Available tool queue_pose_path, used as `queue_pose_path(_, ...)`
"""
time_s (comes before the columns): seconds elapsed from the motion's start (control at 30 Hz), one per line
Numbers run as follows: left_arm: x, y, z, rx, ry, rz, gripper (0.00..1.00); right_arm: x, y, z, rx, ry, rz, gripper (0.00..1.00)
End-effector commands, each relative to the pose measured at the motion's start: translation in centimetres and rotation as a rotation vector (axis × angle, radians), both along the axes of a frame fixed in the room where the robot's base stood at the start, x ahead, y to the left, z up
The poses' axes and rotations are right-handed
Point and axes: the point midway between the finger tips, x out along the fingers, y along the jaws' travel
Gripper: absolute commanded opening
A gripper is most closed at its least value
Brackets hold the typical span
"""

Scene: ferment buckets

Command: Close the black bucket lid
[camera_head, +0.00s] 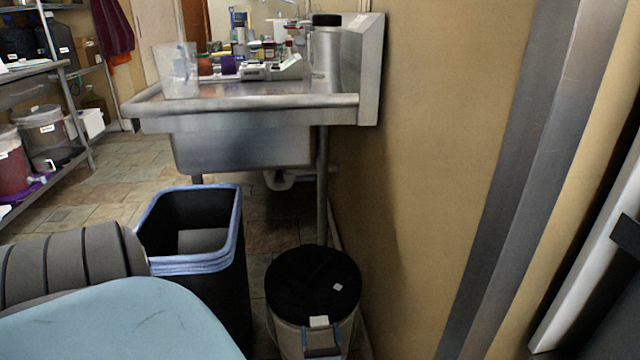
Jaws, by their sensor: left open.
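The black lid (312,285) lies over the top of a pale bucket (288,338) on the floor, at the bottom middle of the head view. It looks roughly level; I cannot tell whether its rim is pressed down all round. A small white piece lies on its top and a pale tab sits at its front edge. My left gripper (321,338) shows small and dark at the bottom edge, in front of the bucket just below that tab. Its jaws are apart, with nothing seen held. Whether it touches the bucket is unclear. My right gripper is not in view.
A black bin (240,290) with a blue-edged liner stands close left of the bucket. A metal sink (245,145) with bottles and tools stands behind, its leg just behind the lid. A tan wall (430,150) is close on the right. Shelves with buckets stand far left.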

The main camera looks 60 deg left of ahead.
Motion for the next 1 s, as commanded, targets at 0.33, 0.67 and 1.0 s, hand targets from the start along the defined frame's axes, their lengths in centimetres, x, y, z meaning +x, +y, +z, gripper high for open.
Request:
queue_pose_path(0.33, 0.0, 0.0, 4.0, 0.001, -0.004, -0.001, 0.79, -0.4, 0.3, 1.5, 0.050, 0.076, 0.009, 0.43)
queue_pose_path(0.67, 0.0, 0.0, 12.3, 0.001, -0.005, -0.001, 0.79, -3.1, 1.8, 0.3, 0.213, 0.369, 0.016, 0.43)
queue_pose_path(1.0, 0.0, 0.0, 18.8, 0.000, -0.001, -0.001, 0.79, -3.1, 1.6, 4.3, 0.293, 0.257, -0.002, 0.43)
